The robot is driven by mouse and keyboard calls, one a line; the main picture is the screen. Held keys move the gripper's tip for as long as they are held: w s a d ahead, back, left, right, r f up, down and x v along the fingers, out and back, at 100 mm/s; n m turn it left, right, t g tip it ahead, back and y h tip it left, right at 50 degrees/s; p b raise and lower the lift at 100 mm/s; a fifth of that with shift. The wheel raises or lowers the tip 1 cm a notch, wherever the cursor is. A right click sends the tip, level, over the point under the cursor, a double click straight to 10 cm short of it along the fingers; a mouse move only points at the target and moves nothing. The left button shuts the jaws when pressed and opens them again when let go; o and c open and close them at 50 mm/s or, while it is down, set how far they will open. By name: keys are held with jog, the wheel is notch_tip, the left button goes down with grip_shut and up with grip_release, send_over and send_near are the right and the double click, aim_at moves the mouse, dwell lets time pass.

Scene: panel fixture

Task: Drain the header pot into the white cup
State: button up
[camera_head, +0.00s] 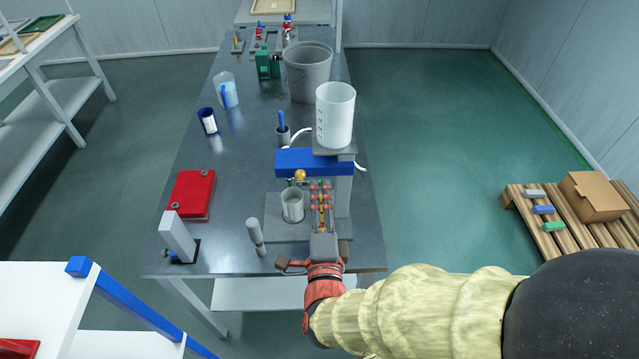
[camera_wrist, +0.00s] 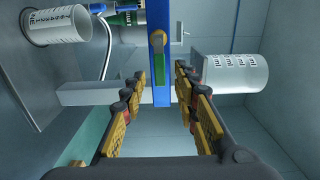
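The header pot (camera_head: 335,118), a white cylinder with dark markings, stands on a raised grey platform; it lies at the right in the wrist view (camera_wrist: 230,73). A blue crossbar (camera_head: 315,162) sits below it, with a brass knob (camera_head: 300,175). In the wrist view a green handle (camera_wrist: 158,67) lies along the blue bar (camera_wrist: 161,92). The white cup (camera_head: 292,206) stands upright on a grey base below the bar; it shows top left in the wrist view (camera_wrist: 55,25). My gripper (camera_head: 321,188) is open and empty, its fingers apart on both sides of the bar and handle. Contact cannot be told.
A grey post (camera_head: 343,195) stands close right of my gripper. A grey rod-shaped object (camera_head: 256,237) stands left of it. The table's left middle is fairly clear.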

aim_at(320, 185)
jog(key=shift+w+d+b, duration=0.1)
jog(key=shift+w+b, duration=0.25)
jog(key=shift+w, duration=1.8)
jog(key=c, duration=0.3)
jog(key=c, duration=0.4)
grip_shut()
